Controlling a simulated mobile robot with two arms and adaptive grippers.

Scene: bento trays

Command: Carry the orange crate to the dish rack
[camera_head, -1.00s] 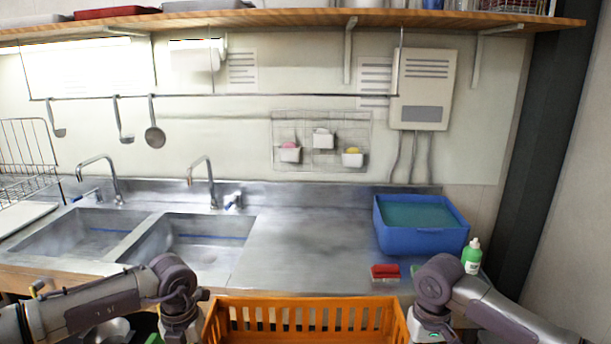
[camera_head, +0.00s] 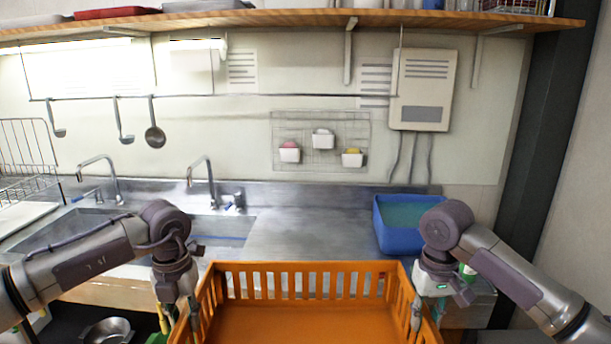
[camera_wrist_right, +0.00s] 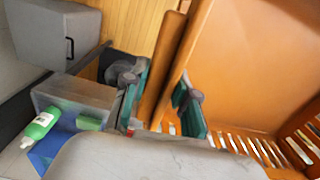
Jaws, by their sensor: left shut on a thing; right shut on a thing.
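The orange crate (camera_head: 310,267) is at the bottom middle of the head view, held between my two arms in front of the counter. Its slatted far wall and bare floor show; its near side is cut off. My left gripper (camera_head: 187,312) is shut on its left wall. My right gripper (camera_head: 415,312) is shut on its right wall. In the right wrist view, the fingers of my right gripper (camera_wrist_right: 160,103) sit on either side of the crate's wall (camera_wrist_right: 168,65). The dish rack (camera_head: 25,150) is a wire rack at the far left of the counter.
Two sinks with taps (camera_head: 205,175) lie left of the middle. A blue tub (camera_head: 400,238) stands at the right of the counter. A green bottle (camera_wrist_right: 42,125) shows in the right wrist view. Metal bowls (camera_head: 105,330) sit below the counter at left. The middle counter (camera_head: 300,235) is clear.

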